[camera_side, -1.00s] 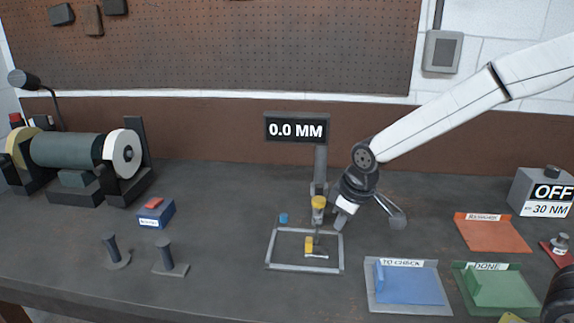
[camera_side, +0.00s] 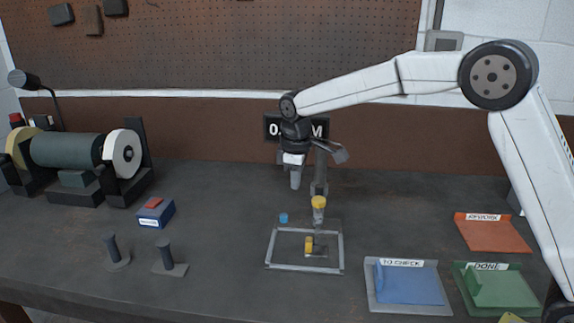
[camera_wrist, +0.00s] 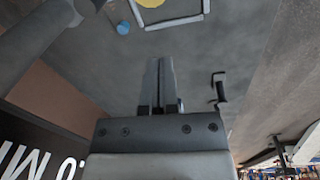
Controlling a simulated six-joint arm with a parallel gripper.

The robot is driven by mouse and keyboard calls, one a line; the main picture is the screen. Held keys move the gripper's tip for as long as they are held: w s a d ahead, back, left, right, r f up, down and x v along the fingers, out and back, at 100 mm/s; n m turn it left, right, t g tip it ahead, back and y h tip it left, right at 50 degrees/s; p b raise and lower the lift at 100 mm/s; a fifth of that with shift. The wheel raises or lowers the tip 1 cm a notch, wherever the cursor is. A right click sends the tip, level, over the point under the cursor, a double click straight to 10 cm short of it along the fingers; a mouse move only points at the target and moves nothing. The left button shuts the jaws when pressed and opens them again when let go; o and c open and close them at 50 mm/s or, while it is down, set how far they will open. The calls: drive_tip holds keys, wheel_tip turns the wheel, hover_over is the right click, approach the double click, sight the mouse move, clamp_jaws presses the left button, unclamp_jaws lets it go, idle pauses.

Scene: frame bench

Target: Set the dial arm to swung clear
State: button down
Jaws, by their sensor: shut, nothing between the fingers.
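The dial arm, with a yellow-topped dial (camera_side: 319,203), is on the grey post (camera_side: 320,172) under the readout and stands over the back of the square light frame (camera_side: 343,255) in the side view. A small yellow piece (camera_side: 308,243) lies inside the frame. My gripper (camera_side: 295,186) is shut and empty, in the air up and left of the dial, in front of the readout. In the wrist view its fingers (camera_wrist: 160,65) are together; a yellow part (camera_wrist: 150,3) and the frame (camera_wrist: 172,22) are at the top edge.
The readout (camera_side: 272,128) is partly hidden by my gripper. A small blue cap (camera_side: 283,218) lies behind the frame. Blue (camera_side: 410,288), green (camera_side: 500,290) and red (camera_side: 490,235) trays are at the right.

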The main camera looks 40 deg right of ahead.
drive_tip(key=shift+w+a+r+n+g+h, duration=0.1)
drive_tip(key=shift+w+r+n+g+h, duration=0.25)
drive_tip(key=shift+w, duration=0.5)
drive_tip(key=shift+w+a+r+n+g+h, duration=0.1)
drive_tip(key=shift+w+r+n+g, duration=0.2)
drive_tip(key=shift+w+g, duration=0.45)
drive_tip(key=shift+w+a+r+n+g+h, duration=0.15)
drive_tip(key=shift+w+r+g, duration=0.2)
drive_tip(key=shift+w, duration=0.6)
drive_tip(key=shift+d+r, duration=0.1)
drive_tip(key=shift+r, duration=0.05)
drive_tip(key=shift+f, duration=0.2)
drive_tip(key=s+d+f, duration=0.4)
drive_tip(key=f, duration=0.5)
drive_tip(key=shift+s+d+f, duration=0.15)
drive_tip(key=shift+s+d, duration=0.05)
drive_tip(key=shift+d, duration=0.1)
